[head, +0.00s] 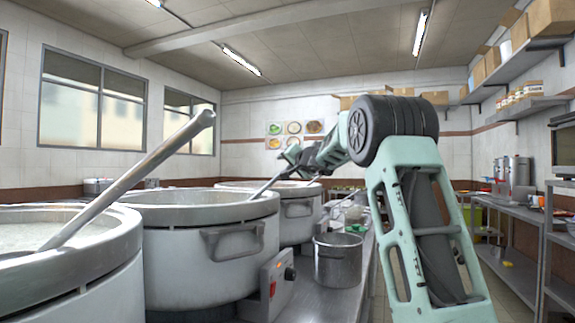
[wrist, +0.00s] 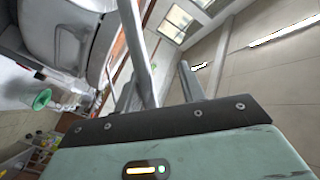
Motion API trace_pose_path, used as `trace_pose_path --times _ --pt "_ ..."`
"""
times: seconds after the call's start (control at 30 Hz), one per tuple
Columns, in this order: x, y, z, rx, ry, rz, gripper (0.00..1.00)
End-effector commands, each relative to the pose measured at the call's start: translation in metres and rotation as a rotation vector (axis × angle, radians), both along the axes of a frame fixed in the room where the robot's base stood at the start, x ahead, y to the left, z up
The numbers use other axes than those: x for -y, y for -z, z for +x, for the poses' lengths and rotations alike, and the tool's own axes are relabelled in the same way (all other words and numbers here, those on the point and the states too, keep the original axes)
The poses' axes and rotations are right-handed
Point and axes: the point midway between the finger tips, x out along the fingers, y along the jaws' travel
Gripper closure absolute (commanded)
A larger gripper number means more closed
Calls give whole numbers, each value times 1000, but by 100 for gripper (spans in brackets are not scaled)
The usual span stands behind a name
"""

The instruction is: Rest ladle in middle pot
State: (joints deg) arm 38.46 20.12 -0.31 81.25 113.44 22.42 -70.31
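Three large steel pots stand in a row: the near pot (head: 90,275), the middle pot (head: 190,268) and the far pot (head: 297,222). A ladle handle (head: 268,183) leans out over the right part of the middle pot's rim; its lower end is hidden inside. My gripper (head: 292,158) is at the upper end of this handle, above the far side of the pots. In the wrist view the handle (wrist: 136,40) runs between my two fingers (wrist: 158,88). The fingers stand apart, with a visible gap between the handle and the right finger.
A thick long handle (head: 140,175) rises from the near pot across the left. A small steel pot (head: 338,258) and a control box with a red switch (head: 268,287) are on the counter (head: 310,303). Steel shelving (head: 520,265) stands at the right; the aisle between is open.

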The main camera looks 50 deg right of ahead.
Motion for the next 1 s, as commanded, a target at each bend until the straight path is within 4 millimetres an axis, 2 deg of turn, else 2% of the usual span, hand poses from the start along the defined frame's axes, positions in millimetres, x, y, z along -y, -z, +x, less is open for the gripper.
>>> trace_pose_path --times 0.23,0.37,0.57,1.0 --pt "0 1 0 -2 0 -1 61" --pt "-2 1 -8 -1 1 -1 61" --pt "-14 1 -42 1 1 -3 61" --pt "-45 -4 -136 1 1 -1 61"
